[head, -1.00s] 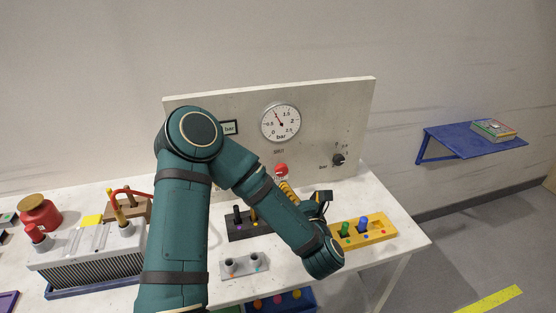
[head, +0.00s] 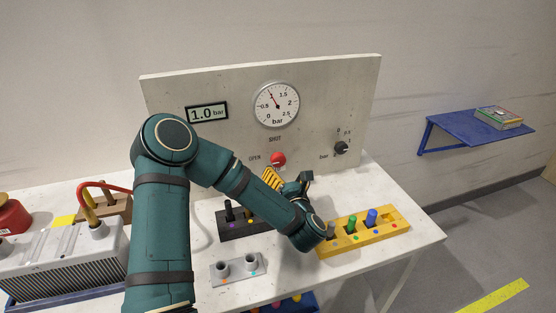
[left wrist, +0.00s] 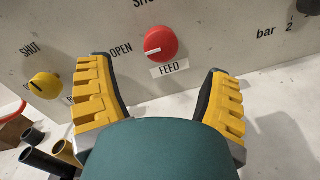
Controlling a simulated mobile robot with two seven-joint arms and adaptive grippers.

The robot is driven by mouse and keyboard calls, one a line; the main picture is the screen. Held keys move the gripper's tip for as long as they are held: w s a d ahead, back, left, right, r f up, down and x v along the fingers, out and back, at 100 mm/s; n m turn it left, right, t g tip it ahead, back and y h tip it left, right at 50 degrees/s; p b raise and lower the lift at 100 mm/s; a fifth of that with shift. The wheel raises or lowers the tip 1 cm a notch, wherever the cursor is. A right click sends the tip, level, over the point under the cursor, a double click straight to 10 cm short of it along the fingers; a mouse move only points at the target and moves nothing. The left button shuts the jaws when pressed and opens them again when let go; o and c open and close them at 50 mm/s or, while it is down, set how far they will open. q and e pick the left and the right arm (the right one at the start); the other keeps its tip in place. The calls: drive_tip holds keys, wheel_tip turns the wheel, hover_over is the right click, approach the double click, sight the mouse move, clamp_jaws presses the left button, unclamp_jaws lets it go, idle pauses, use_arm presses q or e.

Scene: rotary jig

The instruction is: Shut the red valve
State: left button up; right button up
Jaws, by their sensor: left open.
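The red valve (head: 278,159) is a round red knob on the upright panel, below the gauge. In the left wrist view the red knob (left wrist: 160,43) has a white mark pointing left, towards the word OPEN, and a FEED label below it. SHUT is printed above it. My left gripper (head: 286,181) is open and empty, just in front of and below the knob. In the wrist view its yellow fingers (left wrist: 160,70) stand apart, one either side of the knob, with no contact visible. My right gripper is not in view.
A yellow knob (left wrist: 44,86) sits left of the red one. A yellow block with pegs (head: 390,232) and a dark block (head: 232,228) stand near my arm.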

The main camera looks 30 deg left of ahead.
sight(279, 162)
use_arm(q)
drive_tip(key=x, duration=0.7)
drive_tip(key=shift+w+a, duration=0.3)
drive_tip(key=shift+w, duration=0.05)
drive_tip(key=shift+f, duration=0.1)
drive_tip(key=c, duration=1.2)
